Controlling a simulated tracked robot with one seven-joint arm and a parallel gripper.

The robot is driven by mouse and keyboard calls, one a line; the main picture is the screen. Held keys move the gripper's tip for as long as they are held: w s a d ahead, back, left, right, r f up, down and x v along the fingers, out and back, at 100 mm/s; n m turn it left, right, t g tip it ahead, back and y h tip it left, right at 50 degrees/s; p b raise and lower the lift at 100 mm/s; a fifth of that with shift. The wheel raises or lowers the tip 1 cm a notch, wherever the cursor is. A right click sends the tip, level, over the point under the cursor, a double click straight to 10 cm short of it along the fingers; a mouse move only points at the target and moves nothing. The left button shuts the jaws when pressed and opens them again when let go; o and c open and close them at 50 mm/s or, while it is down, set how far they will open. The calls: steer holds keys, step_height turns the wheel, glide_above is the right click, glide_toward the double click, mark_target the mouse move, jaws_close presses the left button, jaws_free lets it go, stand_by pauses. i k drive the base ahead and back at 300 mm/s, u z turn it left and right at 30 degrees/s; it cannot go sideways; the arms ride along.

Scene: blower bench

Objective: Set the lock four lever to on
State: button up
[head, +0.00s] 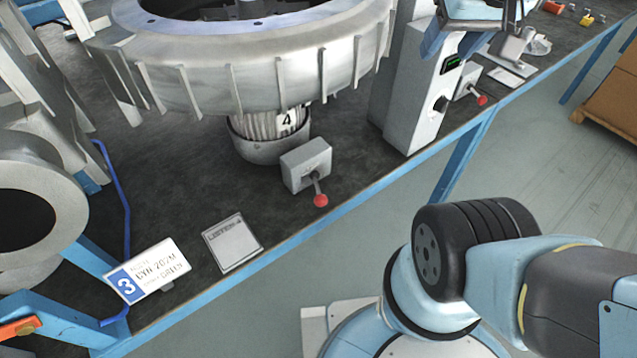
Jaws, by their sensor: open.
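Beneath the large ribbed metal ring, a pleated cylinder carries a label "4" (286,120). Just in front of it on the dark bench stands a small grey lever box (306,165). A short lever with a red knob (320,200) sticks out of its front and points down toward the bench's front edge. Markings on the box are too small to read, so I cannot tell which setting it shows. My gripper is not in view. Only links of my arm show at the lower right, apart from the lever.
A second red-knobbed lever (481,100) is beside the grey post (420,90). A sign "3" (147,272) and a flat plate (232,243) lie to the left. The bench's blue front edge (262,262) borders open floor. A cardboard box (612,85) stands at far right.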

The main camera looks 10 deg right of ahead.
mark_target(320, 200)
steer(key=z, duration=1.5)
steer(key=i, duration=0.1)
steer(key=u, duration=3.1)
steer(key=k, duration=1.75)
steer(key=z, duration=1)
steer(key=i, duration=1)
steer(key=z, duration=0.05)
